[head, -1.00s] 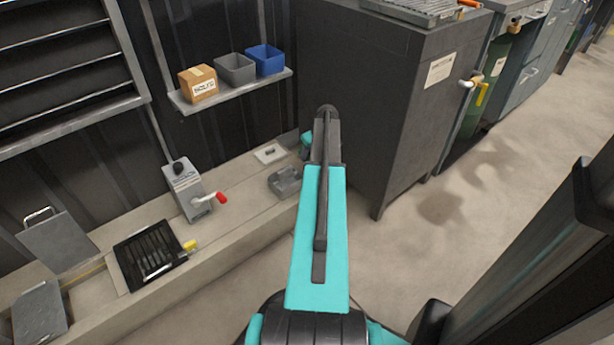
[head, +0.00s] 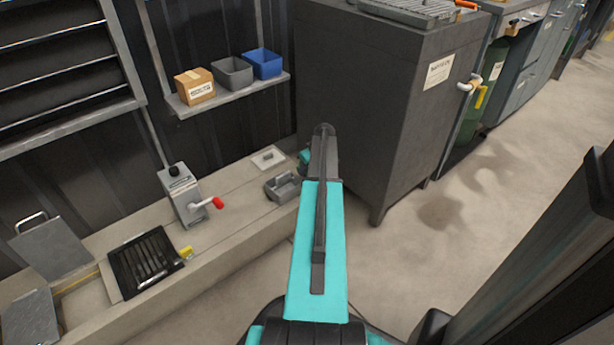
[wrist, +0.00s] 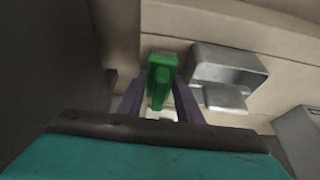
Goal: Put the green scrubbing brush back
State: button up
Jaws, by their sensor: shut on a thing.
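The green scrubbing brush (wrist: 162,72) shows in the wrist view, between the two purple fingers of my gripper (wrist: 160,98). My gripper is shut on it. A grey holder (wrist: 228,72) with an open hollow and a lower block lies just right of the brush in the wrist view. In the head view, a grey holder (head: 283,187) sits on the ledge, just left of my arm. My arm hides the brush and the fingers in the head view.
A dark cabinet (head: 375,110) stands close on the right of my arm. The ledge (head: 235,205) also bears a grey box with a red-handled lever (head: 190,195), a white plate (head: 268,158) and a black grate (head: 146,262). A shelf (head: 230,98) hangs above.

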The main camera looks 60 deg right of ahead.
jog(key=shift+f+b, duration=0.65)
jog(key=shift+f, duration=1.25)
jog(key=shift+f, duration=0.15)
jog(key=o, duration=0.8)
jog(key=p+v, duration=0.4)
jog(key=v, duration=0.8)
jog(key=shift+w, duration=0.1)
